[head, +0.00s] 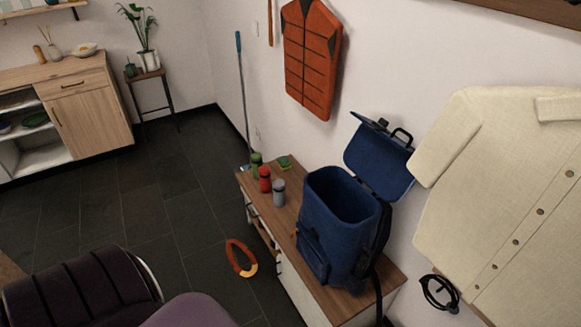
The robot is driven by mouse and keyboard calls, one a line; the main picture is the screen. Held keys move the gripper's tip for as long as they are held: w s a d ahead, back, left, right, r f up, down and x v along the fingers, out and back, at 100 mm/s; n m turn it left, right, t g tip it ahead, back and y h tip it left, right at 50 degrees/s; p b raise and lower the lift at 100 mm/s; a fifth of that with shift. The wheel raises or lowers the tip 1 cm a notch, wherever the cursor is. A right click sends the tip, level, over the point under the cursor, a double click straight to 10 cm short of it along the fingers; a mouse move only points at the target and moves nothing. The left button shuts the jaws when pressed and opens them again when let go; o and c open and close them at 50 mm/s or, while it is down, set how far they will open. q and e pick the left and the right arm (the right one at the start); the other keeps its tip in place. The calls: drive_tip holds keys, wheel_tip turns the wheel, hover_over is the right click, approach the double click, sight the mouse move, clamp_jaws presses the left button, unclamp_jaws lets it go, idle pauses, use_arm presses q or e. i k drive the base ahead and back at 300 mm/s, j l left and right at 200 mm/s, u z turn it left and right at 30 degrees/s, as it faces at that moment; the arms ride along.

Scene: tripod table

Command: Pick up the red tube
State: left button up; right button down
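A red tube-like bottle (265,179) with a darker top stands upright on the wooden top of a low cabinet (345,303). It stands between a green bottle (256,165) behind it and a grey bottle (279,192) in front, close to both. Its lower part is partly hidden by the grey one or too small to make out. Neither of my grippers shows in the head view.
An open blue backpack (340,225) fills the cabinet's middle, right of the bottles. A small green item (284,162) lies behind them. An orange ring (241,258) is beside the cabinet's front. A dark padded seat (80,290) is at lower left; dark floor (165,205) lies clear between.

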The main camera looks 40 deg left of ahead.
sight(264, 177)
drive_tip(key=j+z, duration=0.3)
drive_tip(key=j, duration=1)
drive_tip(key=j+z, duration=0.3)
drive_tip(key=j, duration=1)
drive_tip(key=k, duration=0.1)
